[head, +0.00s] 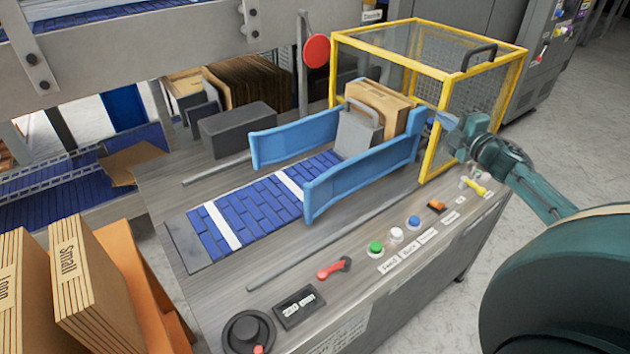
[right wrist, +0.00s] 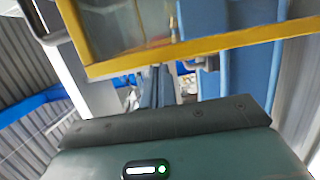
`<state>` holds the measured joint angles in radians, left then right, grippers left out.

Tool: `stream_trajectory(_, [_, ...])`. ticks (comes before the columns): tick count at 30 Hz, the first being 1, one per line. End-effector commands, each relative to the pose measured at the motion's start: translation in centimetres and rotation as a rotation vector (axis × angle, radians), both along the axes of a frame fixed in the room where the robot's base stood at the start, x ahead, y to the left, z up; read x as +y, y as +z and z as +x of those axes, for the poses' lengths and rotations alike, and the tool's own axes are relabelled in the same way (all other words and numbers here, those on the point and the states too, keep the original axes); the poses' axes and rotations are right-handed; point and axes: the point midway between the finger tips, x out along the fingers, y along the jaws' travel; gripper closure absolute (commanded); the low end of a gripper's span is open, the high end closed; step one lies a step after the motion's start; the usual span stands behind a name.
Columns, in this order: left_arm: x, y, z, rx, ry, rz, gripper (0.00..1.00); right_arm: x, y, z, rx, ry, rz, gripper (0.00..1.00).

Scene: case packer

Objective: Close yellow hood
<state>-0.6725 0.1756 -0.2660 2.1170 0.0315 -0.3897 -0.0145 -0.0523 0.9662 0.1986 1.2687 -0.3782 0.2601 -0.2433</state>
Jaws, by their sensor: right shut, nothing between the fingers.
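The yellow hood (head: 385,42) is a box-shaped yellow frame with clear or mesh panels at the far right end of the machine table in the head view. A dark handle (head: 479,57) is on its top. Its near post reaches down to about table level; I cannot tell whether it is fully seated. My right gripper (head: 446,121) is shut and empty, at the hood's near post, with its fingertips overlapping it; contact is unclear. In the right wrist view, a yellow hood bar (right wrist: 190,48) crosses just beyond the fingers (right wrist: 160,82). My left gripper is not in view.
A cardboard box (head: 379,100) stands partly under the hood, behind a grey pusher block (head: 357,133). Blue side guides (head: 362,182) flank the blue conveyor (head: 250,205). Buttons (head: 376,248) and a red lever (head: 333,268) line the near edge. Flat cartons (head: 85,275) stand lower left.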

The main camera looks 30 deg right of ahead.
Motion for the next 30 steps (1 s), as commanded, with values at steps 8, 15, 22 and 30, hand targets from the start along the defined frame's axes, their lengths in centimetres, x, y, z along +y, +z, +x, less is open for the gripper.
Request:
stream_trajectory(8, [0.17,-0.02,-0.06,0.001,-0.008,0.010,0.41,-0.06,0.05,0.00,-0.001,-0.002,0.000,1.00])
stream_trajectory(15, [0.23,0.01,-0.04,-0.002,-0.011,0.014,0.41,-0.23,0.20,0.00,-0.003,-0.007,-0.001,1.00])
stream_trajectory(22, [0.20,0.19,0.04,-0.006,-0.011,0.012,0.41,-0.35,0.34,-0.02,-0.004,-0.009,-0.002,1.00])
stream_trajectory(30, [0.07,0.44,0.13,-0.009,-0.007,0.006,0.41,-0.36,0.48,0.04,-0.006,-0.010,-0.003,1.00])
